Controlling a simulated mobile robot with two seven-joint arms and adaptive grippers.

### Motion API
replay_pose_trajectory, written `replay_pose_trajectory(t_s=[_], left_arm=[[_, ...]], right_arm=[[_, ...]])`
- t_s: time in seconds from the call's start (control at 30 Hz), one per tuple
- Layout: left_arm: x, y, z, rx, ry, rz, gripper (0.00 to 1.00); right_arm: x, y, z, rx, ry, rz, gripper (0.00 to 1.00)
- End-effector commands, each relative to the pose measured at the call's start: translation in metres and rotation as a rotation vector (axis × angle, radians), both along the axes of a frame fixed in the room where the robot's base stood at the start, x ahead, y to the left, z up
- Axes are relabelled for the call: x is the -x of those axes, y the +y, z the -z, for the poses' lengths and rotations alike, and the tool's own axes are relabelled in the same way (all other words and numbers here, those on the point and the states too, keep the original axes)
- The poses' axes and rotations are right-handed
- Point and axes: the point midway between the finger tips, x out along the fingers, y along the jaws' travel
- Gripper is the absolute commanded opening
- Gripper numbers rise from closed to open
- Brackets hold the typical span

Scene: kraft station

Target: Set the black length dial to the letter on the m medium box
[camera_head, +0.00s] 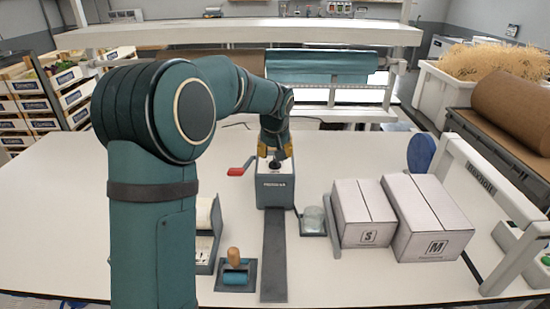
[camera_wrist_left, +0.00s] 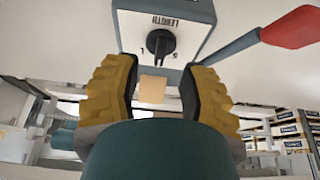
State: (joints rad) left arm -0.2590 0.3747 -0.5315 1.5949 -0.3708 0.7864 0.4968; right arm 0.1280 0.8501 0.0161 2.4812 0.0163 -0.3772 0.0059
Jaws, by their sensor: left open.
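The grey dispenser (camera_head: 275,194) stands mid-table, with the black length dial (camera_head: 276,165) on its top. In the left wrist view the dial (camera_wrist_left: 160,42) sits on a white plate whose LENGTH label is upside down. Small letters show either side of its stem, which runs down the picture between them; the exact setting is unclear. My left gripper (camera_head: 275,152) is over the dispenser top. Its yellow fingers (camera_wrist_left: 161,66) are open, apart on either side of the dial's line, not closed on it. The M box (camera_head: 428,218) stands right of the S box (camera_head: 364,213). My right gripper is out of view.
A red-ended lever (camera_head: 236,172) juts left from the dispenser; it looms at upper right in the wrist view. A dark strip (camera_head: 274,255) runs forward.

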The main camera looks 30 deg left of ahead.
Motion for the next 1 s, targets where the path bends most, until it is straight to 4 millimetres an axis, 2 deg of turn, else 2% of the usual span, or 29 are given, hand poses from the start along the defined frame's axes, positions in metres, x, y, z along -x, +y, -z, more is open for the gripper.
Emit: replay_pose_trajectory(t_s=[0.03, 0.2, 0.4, 0.6, 1.0], left_arm=[[0.003, -0.003, -0.012, 0.001, -0.005, 0.002, 0.41], [0.014, -0.009, -0.043, 0.001, -0.004, 0.001, 0.41], [0.023, -0.014, -0.066, 0.001, -0.002, -0.001, 0.41], [0.026, -0.016, -0.072, 0.000, 0.001, -0.001, 0.41], [0.026, -0.016, -0.072, 0.000, 0.001, -0.001, 0.41]], right_arm=[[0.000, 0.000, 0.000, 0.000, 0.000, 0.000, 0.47], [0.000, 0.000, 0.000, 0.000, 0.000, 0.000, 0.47], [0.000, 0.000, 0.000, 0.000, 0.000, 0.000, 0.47], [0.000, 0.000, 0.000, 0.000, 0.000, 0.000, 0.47], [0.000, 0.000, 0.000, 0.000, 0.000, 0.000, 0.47]])
